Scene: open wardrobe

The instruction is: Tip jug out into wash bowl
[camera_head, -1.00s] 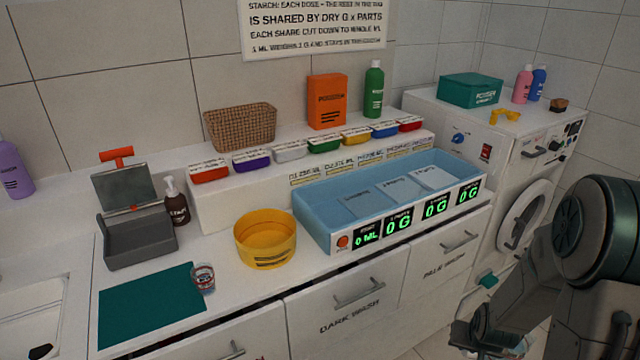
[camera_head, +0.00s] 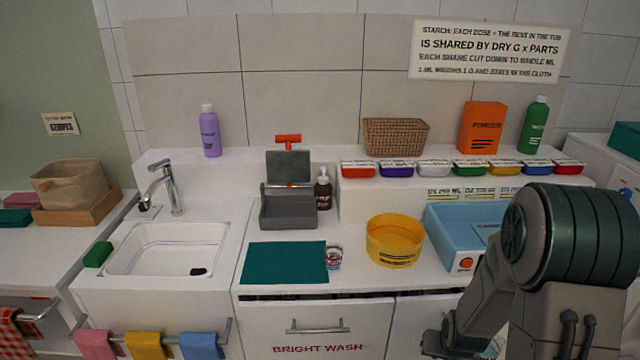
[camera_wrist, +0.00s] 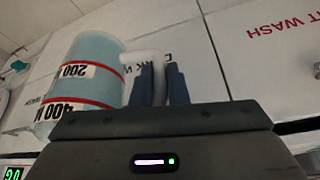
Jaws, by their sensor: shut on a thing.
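The jug (camera_wrist: 95,50) is pale blue and translucent, with red lines and printed volume marks, in the left of the wrist view. My gripper (camera_wrist: 161,75) is shut on its white handle, with one dark finger on each side. How much the jug holds I cannot tell. In the head view my arm hides most of the gripper at the lower right, and the jug cannot be made out. A white sink basin (camera_head: 150,262) with a tap is set in the counter at the left. A round yellow tub (camera_head: 394,247) stands on the counter right of centre.
Between basin and tub are a teal mat (camera_head: 284,263), a small glass (camera_head: 334,257), a grey device (camera_head: 288,208) and a dark pump bottle (camera_head: 323,190). Cloths hang on a rail (camera_head: 228,333) below the basin.

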